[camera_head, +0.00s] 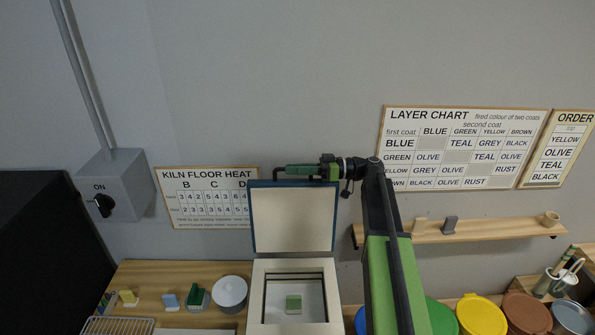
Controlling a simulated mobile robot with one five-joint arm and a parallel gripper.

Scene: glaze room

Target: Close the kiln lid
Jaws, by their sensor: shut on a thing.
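The kiln lid (293,218) stands raised, nearly upright, behind the kiln, with its pale inner face toward me and a blue edge. The exact grip spot and the back of the lid are hidden.
A lidded white pot (230,292) and several small coloured pieces stand on the wooden bench (145,276) to the left. Several coloured glaze pots, including a yellow one (481,315), stand at the right. A wall shelf (470,231) is at the right. A switch box (117,185) is on the left wall.

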